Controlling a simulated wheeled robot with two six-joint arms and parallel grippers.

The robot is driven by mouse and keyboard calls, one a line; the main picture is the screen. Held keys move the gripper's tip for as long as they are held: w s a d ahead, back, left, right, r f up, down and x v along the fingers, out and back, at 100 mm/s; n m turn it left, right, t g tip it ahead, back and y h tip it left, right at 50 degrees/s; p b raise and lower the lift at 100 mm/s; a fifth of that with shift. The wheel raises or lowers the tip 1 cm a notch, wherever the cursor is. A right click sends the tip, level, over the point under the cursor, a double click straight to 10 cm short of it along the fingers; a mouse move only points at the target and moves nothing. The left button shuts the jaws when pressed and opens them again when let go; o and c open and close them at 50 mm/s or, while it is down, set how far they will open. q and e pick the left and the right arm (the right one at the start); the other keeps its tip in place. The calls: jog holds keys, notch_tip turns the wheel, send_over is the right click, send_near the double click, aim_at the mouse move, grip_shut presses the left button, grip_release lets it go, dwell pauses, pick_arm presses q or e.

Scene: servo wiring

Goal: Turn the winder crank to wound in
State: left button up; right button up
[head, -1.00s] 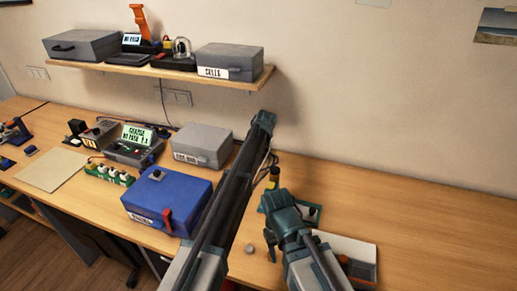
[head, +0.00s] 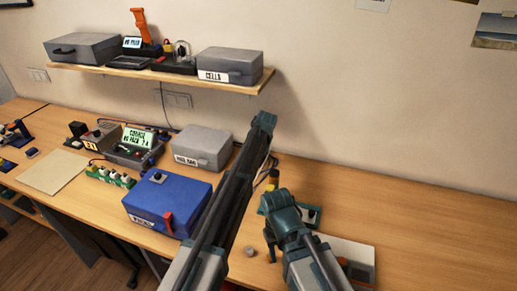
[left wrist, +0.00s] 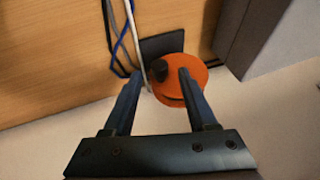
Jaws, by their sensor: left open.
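The winder shows in the left wrist view as a round orange disc (left wrist: 180,86) with a dark knob (left wrist: 158,70) near its upper left edge. A black plate (left wrist: 163,46) is behind it. The right finger overlaps the disc. I cannot tell whether either finger touches the knob. In the head view I cannot make out the winder or my left gripper past my arms. My right gripper cannot be made out either.
White, black and blue cables (left wrist: 122,40) hang just left of the disc. On the desk are a blue case (head: 167,200), a grey case (head: 203,148), and a small device with a lit screen (head: 138,140). A shelf (head: 160,75) holds more cases. The desk's right side (head: 430,215) is clear.

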pick_arm(q)
jog(key=p+v, duration=1)
jog(key=v, duration=0.2)
jog(key=w+a+m+g+h+b, duration=0.1)
jog(key=a+m+h, duration=0.3)
jog(key=m, duration=1.3)
jog(key=w+a+f+m+g+h+b, duration=0.1)
jog(key=a+m+h, duration=0.3)
jog(key=m, duration=1.3)
jog(key=w+a+b, duration=0.1)
jog(key=a, duration=0.1)
jog(key=shift+w+a, duration=0.2)
jog(key=shift+a, duration=0.15)
